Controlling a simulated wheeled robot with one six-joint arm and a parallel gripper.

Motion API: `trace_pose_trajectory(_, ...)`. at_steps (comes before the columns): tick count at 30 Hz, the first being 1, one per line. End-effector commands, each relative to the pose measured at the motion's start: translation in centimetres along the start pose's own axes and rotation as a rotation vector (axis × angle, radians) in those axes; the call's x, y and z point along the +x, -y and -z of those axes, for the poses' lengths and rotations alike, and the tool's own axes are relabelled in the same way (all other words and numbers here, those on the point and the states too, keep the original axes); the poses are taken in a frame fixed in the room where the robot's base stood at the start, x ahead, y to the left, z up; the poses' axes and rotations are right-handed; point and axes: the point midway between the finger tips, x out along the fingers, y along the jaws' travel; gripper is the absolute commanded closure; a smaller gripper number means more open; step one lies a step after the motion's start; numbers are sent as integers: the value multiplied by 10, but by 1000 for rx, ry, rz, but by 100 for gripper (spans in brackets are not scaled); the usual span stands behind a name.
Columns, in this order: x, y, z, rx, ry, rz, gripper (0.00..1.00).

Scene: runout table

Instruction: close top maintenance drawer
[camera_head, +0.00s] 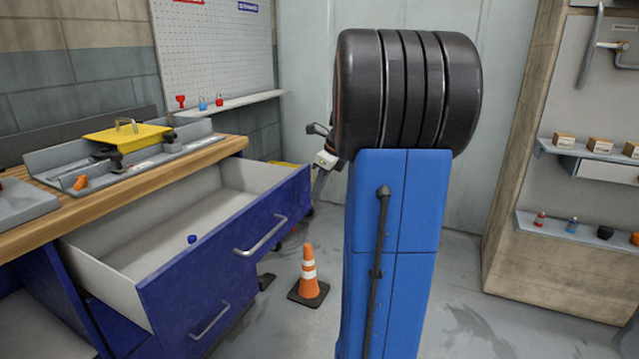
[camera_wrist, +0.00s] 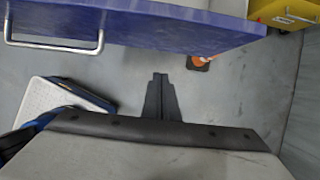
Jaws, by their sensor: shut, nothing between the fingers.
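The top drawer (camera_head: 225,242) of the blue cabinet stands pulled out. Its pale interior is exposed, and a silver bar handle (camera_head: 262,236) runs across its blue front.
A lower drawer with a handle (camera_head: 210,320) sits below. An orange cone (camera_head: 308,270) stands on the floor right of the drawer. The wooden worktop (camera_head: 120,196) carries trays and a yellow lid (camera_head: 127,134). A yellow case (camera_wrist: 284,13) shows at upper right in the wrist view.

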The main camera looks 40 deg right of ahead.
Motion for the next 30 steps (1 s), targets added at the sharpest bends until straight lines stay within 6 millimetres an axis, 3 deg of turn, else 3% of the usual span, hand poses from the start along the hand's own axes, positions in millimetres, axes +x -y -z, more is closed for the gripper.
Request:
trace_pose_trajectory(8,47,0,-3,-3,-1,-1,100)
trace_pose_trajectory(16,57,0,-32,-3,0,0,100)
trace_pose_trajectory(30,58,0,-37,-2,0,1,100)
